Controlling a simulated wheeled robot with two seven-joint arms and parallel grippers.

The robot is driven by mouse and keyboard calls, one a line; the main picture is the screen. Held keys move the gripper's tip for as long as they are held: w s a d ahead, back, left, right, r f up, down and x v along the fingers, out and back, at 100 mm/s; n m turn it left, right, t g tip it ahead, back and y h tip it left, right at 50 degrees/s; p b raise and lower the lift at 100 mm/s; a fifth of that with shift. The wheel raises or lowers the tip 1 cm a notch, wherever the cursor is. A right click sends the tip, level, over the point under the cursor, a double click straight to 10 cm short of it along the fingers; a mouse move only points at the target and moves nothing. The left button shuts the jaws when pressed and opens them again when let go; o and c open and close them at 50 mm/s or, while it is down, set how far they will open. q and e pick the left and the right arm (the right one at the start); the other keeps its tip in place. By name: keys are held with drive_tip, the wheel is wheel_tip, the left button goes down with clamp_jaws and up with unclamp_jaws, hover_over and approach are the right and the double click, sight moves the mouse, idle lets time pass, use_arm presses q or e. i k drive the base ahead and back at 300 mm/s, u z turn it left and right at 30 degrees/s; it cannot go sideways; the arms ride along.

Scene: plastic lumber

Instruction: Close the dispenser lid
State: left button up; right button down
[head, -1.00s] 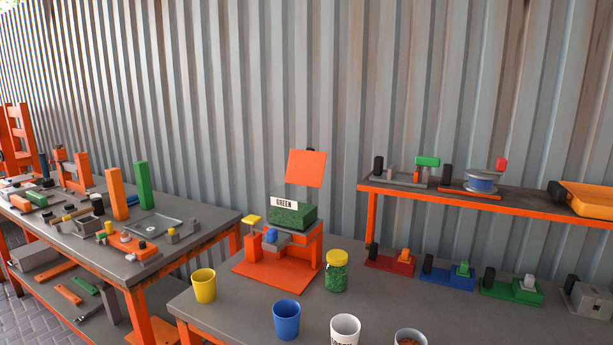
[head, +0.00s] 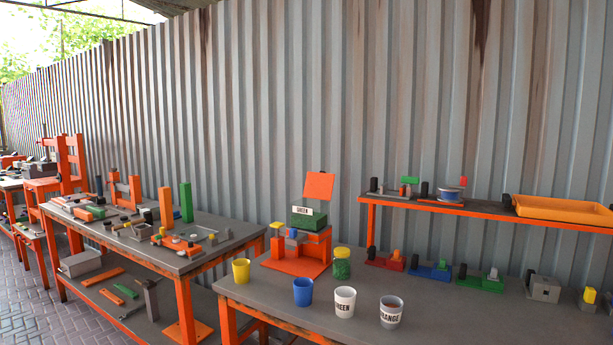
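The dispenser (head: 296,264) stands on the right-hand workbench, with an orange base and frame. Its green hopper (head: 305,221) carries a white "GREEN" label. The orange square lid (head: 319,186) stands raised and open above the hopper, tilted back. A yellow-topped lever or block (head: 277,226) is at the dispenser's left side. Neither of my grippers shows in the head view.
A yellow cup (head: 241,271), blue cup (head: 303,292), white "GREEN" cup (head: 345,302) and "ORANGE" cup (head: 391,312) stand along the front edge. A raised shelf (head: 470,209) is behind. Another cluttered bench (head: 210,257) is left.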

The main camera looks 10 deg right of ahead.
sight(318, 185)
drive_tip(key=u, duration=0.55)
drive_tip(key=i, duration=1.85)
drive_tip(key=z, duration=1)
